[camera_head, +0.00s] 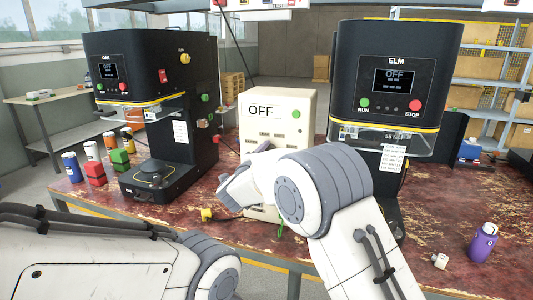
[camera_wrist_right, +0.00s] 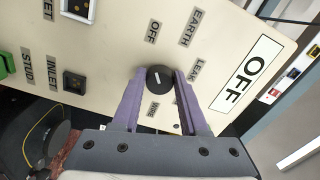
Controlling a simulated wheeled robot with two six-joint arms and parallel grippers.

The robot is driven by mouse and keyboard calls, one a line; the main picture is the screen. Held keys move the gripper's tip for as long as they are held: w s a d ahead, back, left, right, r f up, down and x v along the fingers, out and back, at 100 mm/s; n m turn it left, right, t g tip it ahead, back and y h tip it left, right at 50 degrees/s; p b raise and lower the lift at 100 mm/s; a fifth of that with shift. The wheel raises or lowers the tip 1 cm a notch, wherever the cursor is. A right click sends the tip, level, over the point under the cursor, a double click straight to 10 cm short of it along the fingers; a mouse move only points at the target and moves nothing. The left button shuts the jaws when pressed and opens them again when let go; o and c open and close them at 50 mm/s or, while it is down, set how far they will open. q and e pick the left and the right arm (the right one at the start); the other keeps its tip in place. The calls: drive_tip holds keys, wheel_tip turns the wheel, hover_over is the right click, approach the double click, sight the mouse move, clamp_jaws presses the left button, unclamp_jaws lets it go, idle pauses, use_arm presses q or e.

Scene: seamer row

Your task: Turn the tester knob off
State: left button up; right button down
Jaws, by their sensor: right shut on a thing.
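The tester (camera_head: 252,130) is a cream box between the two black machines, and its display reads OFF. In the right wrist view its panel (camera_wrist_right: 110,40) carries a round black knob (camera_wrist_right: 160,80) with labels around it, including OFF, EARTH and LEAK. My right gripper (camera_wrist_right: 158,88) is shut on the knob, with a purple finger on each side. I cannot tell clearly which label the knob points to. In the head view my right arm and wrist hide the knob. My left arm shows at the lower left, but its gripper is out of view.
Black machines stand left (camera_head: 135,70) and right (camera_head: 395,70) of the tester on the worn red bench (camera_head: 340,255). Several cans and coloured blocks (camera_head: 95,172) sit at the left. A purple bottle (camera_head: 482,245) and a small white part (camera_head: 440,260) sit at the right.

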drive_tip(key=shift+c, duration=2.2)
unclamp_jaws()
drive_tip(key=b+v, duration=0.1)
drive_tip(key=v, duration=0.9)
drive_tip(key=shift+s+a, duration=0.15)
drive_tip(key=shift+s, duration=0.1)
